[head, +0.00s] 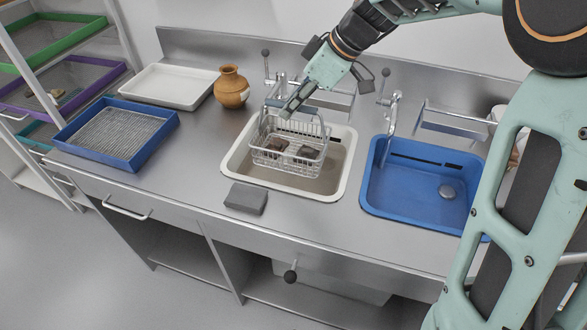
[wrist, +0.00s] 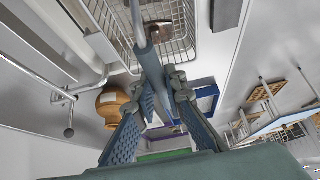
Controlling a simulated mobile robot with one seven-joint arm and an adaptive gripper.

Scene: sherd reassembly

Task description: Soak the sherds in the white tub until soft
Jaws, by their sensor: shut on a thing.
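The white tub (head: 233,163) is set into the steel counter; its inside looks beige-brown, and I cannot tell the water level. A wire basket (head: 257,158) is over or inside the tub; its exact height is unclear. Dark brown sherds lie in it: one on the left (head: 276,144) and one on the right (head: 308,152).
A blue basin (head: 381,190) with a tap (head: 390,125) is to the right. A grey block (head: 245,198) lies at the tub's front edge. A brown jar (head: 231,88), a white tray (head: 168,103) and a blue mesh tray (head: 78,129) stand left. Shelves are at far left.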

